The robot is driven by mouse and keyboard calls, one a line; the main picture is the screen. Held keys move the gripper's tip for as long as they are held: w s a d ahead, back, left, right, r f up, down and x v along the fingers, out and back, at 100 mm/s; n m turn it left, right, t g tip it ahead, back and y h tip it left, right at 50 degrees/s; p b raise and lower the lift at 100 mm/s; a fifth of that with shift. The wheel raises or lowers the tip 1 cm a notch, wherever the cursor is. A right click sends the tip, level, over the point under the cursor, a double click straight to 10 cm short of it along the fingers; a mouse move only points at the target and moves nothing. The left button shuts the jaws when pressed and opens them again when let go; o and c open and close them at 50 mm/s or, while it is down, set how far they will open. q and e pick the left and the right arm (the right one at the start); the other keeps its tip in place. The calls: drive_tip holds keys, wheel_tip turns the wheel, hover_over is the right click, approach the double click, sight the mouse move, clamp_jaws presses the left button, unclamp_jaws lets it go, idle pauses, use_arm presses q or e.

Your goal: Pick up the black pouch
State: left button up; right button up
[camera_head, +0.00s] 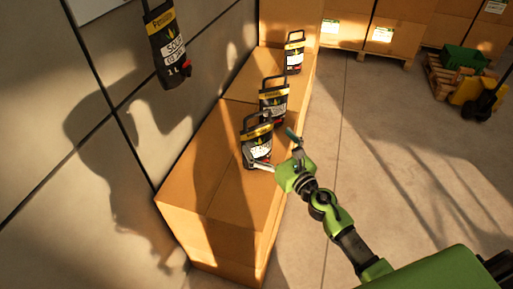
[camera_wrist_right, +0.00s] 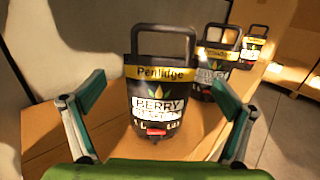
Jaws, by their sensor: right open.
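Several black pouches with handles and yellow label bands are in view. The nearest on the boxes, a black pouch (camera_head: 257,143), stands upright close to the box's right edge. In the right wrist view this pouch (camera_wrist_right: 161,95) reads "Penlidge" and "BERRY" and has a red tap low on its front. Two more pouches (camera_head: 273,100) (camera_head: 294,52) stand in a row behind. My left gripper is not in view.
The pouches stand on a row of cardboard boxes (camera_head: 235,205) along a panelled wall (camera_head: 40,110). Another pouch (camera_head: 168,48) is high at the wall. Stacked cartons (camera_head: 395,30) and a pallet with a green crate (camera_head: 465,58) are at the back right. Open floor (camera_head: 400,150) lies right.

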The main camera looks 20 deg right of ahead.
sight(258, 126)
drive_tip(key=shift+w+a, duration=0.1)
drive_tip(key=shift+w, duration=0.45)
drive_tip(key=shift+w+a+r, duration=0.1)
drive_tip(key=shift+w+r, duration=0.05)
drive_tip(key=shift+w, duration=0.3)
drive_tip(key=x, duration=0.4)
drive_tip(key=shift+w, duration=0.35)
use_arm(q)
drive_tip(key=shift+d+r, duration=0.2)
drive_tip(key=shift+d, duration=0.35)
use_arm(e)
drive_tip(key=shift+s, duration=0.1)
drive_tip(key=c, duration=1.7)
drive_tip(key=shift+r, duration=0.3)
drive_tip(key=c, duration=0.5)
use_arm(q)
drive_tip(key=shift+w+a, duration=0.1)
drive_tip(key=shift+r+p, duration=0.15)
drive_tip(key=shift+p, duration=0.15)
